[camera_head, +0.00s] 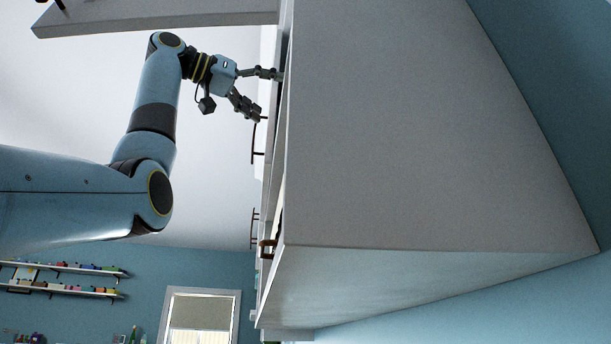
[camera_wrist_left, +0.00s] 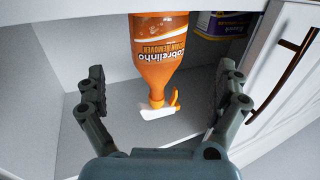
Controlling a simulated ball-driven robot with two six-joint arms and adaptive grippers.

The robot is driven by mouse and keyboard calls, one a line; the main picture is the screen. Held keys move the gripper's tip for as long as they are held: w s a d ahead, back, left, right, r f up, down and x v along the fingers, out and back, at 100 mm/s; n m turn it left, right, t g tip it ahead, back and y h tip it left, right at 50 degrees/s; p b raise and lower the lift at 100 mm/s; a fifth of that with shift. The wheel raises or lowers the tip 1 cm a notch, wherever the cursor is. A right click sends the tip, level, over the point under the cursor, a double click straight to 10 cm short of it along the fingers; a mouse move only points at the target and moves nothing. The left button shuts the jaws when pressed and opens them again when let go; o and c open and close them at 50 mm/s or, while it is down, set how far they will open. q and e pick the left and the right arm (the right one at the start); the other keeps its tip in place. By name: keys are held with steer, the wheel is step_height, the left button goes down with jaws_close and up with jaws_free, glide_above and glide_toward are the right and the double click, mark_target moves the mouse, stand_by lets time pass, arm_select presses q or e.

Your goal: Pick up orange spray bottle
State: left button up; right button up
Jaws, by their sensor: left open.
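The orange spray bottle (camera_wrist_left: 158,52) shows in the left wrist view, upside down in the picture, with white lettering and an orange and white spray head. It is inside a white cabinet, between and beyond the fingers of my left gripper (camera_wrist_left: 160,95). The fingers are spread and do not visibly touch the bottle. In the head view my left gripper (camera_head: 268,94) is at the front of the cabinet (camera_head: 400,130), fingers apart, and the bottle is hidden there. My right gripper is not in view.
A dark purple and yellow container (camera_wrist_left: 222,24) stands beside the bottle. A white cabinet door (camera_wrist_left: 280,75) with a brown handle (camera_wrist_left: 283,75) is at the right of the wrist view. Wall shelves (camera_head: 65,280) with small items and a window (camera_head: 200,312) are far off.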

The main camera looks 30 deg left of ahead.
arm_select(q)
steer(key=p+x, duration=0.4)
steer(key=x, duration=0.4)
steer(key=shift+w+d+r, duration=0.15)
steer(key=shift+w+d, duration=0.1)
steer(key=shift+d, duration=0.05)
steer(key=shift+w+d+p, duration=0.25)
steer(key=shift+w+p, duration=0.1)
steer(key=shift+w, duration=0.1)
steer(key=shift+s, duration=0.1)
steer(key=shift+a, duration=0.1)
steer(key=c, duration=1.7)
steer(key=shift+c, duration=0.2)
